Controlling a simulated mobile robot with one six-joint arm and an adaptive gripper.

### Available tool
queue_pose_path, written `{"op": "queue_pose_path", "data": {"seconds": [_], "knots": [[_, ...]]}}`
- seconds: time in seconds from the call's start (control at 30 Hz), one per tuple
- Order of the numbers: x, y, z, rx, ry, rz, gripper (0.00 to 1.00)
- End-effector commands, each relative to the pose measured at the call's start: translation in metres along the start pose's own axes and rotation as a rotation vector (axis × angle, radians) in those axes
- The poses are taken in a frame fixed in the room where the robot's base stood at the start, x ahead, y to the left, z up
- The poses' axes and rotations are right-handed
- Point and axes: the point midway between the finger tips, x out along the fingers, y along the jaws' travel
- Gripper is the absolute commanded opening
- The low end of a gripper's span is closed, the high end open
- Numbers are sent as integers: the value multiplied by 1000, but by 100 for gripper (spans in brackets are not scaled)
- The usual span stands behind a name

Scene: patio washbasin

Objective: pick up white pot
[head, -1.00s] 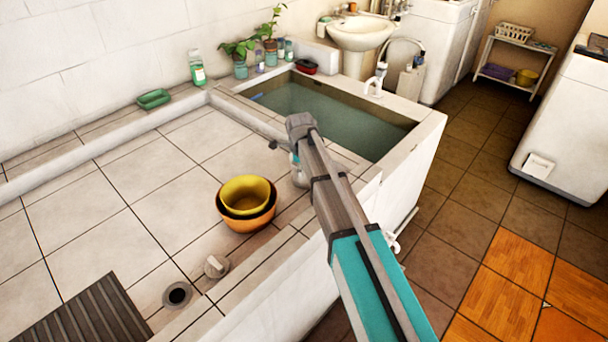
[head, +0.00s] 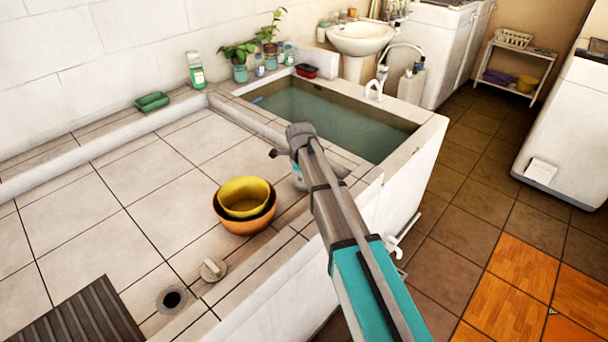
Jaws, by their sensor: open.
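A pale, round-rimmed vessel, seemingly the white pot (head: 338,171), stands on the tiled ledge just in front of the water basin. My arm crosses in front of it, so only its edges show on both sides. My gripper (head: 293,161) is at the far end of the arm, over or beside the pot's left side. It is open, but its fingers are mostly hidden behind my arm. I cannot tell whether they touch the pot.
A yellow bowl (head: 244,196) nests in an orange bowl (head: 246,225) to the left on the tiles. A water-filled basin (head: 330,118) lies behind. A knob (head: 213,269), a drain hole (head: 172,299) and a ribbed board (head: 75,315) are in front. The left tiles are clear.

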Motion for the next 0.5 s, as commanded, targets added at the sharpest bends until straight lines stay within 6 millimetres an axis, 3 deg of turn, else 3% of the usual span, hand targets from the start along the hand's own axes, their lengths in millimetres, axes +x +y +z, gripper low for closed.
{"op": "queue_pose_path", "data": {"seconds": [0.2, 0.43, 0.5], "knots": [[0, 0, 0, 0, 0, 0, 42], [0, 0, 0, 0, 0, 0, 0], [0, 0, 0, 0, 0, 0, 0]]}}
